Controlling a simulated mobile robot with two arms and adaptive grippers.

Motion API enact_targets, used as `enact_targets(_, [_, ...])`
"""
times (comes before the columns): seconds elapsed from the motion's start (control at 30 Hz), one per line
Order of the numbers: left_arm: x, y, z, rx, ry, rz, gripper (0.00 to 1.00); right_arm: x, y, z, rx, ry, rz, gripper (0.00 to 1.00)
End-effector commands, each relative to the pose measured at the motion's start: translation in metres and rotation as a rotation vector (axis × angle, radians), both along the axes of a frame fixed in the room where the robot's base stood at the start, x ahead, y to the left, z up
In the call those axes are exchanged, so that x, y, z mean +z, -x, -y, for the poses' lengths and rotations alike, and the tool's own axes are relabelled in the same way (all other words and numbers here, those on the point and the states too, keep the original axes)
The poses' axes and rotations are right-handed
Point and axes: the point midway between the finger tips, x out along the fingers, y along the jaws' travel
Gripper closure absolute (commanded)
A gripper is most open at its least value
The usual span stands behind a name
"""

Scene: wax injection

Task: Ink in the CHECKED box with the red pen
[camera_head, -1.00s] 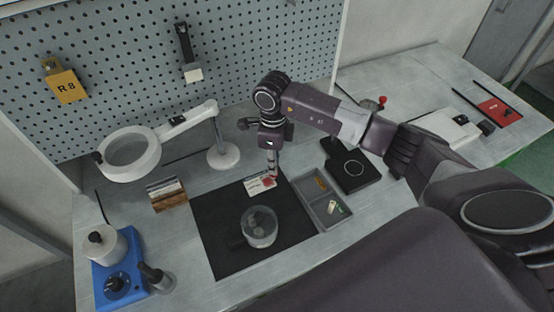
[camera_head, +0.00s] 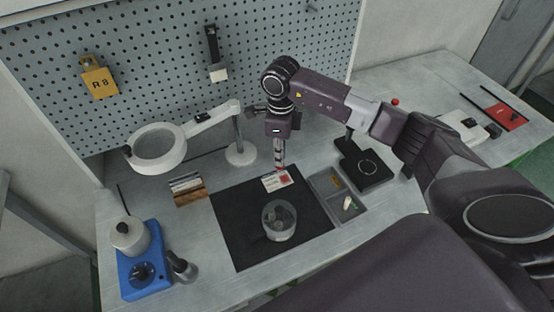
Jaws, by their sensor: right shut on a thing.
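A small white card (camera_head: 272,183) with a red patch at its right end lies on the black mat (camera_head: 240,208), near the mat's back edge. The CHECKED box and its print are too small to read. My right gripper (camera_head: 280,160) points down just behind and above the card. It is shut on a thin upright thing, probably the red pen (camera_head: 281,168), with a bit of red low down near the card. I cannot tell whether its tip touches the card. My left gripper is out of view.
A clear round container (camera_head: 279,221) stands on the mat. A grey divided tray (camera_head: 349,217) and a black plate-like device (camera_head: 367,169) are to the right. A magnifier lamp (camera_head: 158,148), a card holder (camera_head: 188,190) and a blue machine (camera_head: 142,274) are to the left.

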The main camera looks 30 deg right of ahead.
Motion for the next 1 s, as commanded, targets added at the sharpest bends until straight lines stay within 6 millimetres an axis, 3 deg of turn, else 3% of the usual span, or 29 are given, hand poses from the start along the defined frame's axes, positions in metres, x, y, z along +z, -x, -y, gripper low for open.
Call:
enact_targets(0.33, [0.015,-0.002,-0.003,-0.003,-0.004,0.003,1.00,0.029,-0.001,0.010,-0.006,0.001,-0.001,1.00])
enact_targets(1.0, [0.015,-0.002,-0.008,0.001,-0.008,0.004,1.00,0.030,-0.001,0.011,-0.006,0.000,0.000,1.00])
